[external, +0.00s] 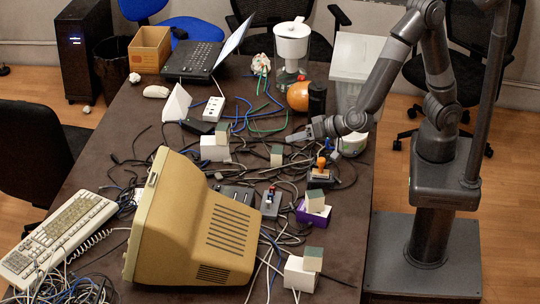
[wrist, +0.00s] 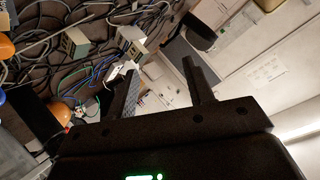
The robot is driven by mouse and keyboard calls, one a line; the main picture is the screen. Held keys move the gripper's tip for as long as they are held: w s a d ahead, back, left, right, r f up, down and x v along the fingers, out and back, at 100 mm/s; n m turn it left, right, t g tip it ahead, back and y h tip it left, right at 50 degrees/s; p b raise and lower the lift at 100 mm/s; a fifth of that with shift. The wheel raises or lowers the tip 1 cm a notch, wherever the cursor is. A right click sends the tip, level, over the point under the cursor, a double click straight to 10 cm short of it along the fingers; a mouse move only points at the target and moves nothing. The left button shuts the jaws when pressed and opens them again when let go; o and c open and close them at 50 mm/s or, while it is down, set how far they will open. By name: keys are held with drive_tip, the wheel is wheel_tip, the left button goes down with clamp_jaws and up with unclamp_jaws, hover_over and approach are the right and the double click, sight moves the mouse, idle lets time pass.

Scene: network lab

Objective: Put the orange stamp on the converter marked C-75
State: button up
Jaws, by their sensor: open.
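A small stamp with an orange knob (external: 321,162) stands among the cables, at a small box near the table's right edge. In the wrist view an orange rounded thing at the left edge (wrist: 6,46) may be its knob; I cannot tell. Several small converter-like boxes stand about: a white one with a grey-green block (external: 214,148), one on a purple base (external: 314,213), and a front one (external: 300,275). No C-75 marking is legible. My gripper (external: 298,134) is above the cables, beyond the stamp, pointing left. In the wrist view my gripper (wrist: 164,85) is open and empty.
A beige monitor (external: 195,225) fills the near table, with a keyboard (external: 58,232) left. Tangled cables cover the middle.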

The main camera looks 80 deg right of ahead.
drive_tip(key=s+d+r+n+g+y, duration=0.1)
drive_tip(key=d+r+n+y, duration=0.2)
drive_tip(key=r, duration=0.3)
drive_tip(key=s+d+r+n+y, duration=0.2)
drive_tip(key=d+r, duration=0.1)
drive_tip(key=r, duration=0.2)
drive_tip(key=s+d+n+g+h, duration=0.3)
drive_tip(key=s+d+g, duration=0.2)
drive_tip(key=s+d, duration=1.4)
drive_tip(key=shift+s+d+r+g+h, duration=0.15)
drive_tip(key=shift+s+d+g+h, duration=0.15)
drive_tip(key=shift+d+h, duration=0.15)
drive_tip(key=shift+w, duration=0.1)
